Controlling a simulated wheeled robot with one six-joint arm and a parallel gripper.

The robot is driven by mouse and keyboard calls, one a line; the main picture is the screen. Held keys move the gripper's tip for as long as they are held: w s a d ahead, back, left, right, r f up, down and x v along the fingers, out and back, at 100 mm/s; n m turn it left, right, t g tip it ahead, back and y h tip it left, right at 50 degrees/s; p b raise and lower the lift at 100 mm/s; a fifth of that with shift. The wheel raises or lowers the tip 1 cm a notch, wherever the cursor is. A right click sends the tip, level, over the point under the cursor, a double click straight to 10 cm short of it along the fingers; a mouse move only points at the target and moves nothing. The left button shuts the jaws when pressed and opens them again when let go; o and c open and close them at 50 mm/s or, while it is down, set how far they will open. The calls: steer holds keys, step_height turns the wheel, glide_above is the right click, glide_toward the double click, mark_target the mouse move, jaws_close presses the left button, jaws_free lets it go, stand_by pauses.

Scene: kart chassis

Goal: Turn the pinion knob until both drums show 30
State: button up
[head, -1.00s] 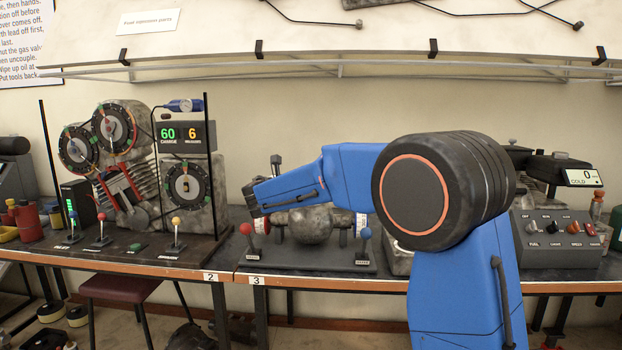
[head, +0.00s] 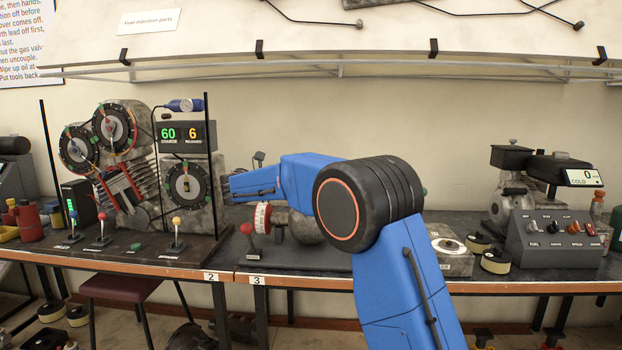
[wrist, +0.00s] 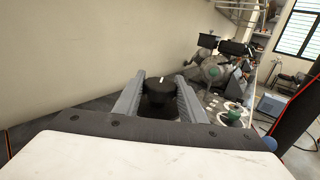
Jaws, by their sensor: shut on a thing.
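In the wrist view my gripper (wrist: 160,101) has its two grey fingers on either side of the black pinion knob (wrist: 158,86) and is shut on it. A short white mark shows on the knob's top. In the head view my blue arm hides the gripper and the knob. The left drum (head: 262,217), white with red markings, stands at the left of the unit on bench 3. Its number is too small to read. The right drum is hidden behind my arm.
A red-balled lever (head: 246,229) stands close in front of the left drum. In the wrist view a blue ball (wrist: 268,145) and a green knob (wrist: 235,115) lie to the right. A switch console (head: 552,236) stands at the far right of the bench.

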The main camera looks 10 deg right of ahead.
steer(key=shift+r, duration=0.1)
steer(key=o, duration=1.1)
steer(key=shift+c, duration=0.2)
steer(key=v, duration=1.7)
steer(key=shift+a, duration=0.15)
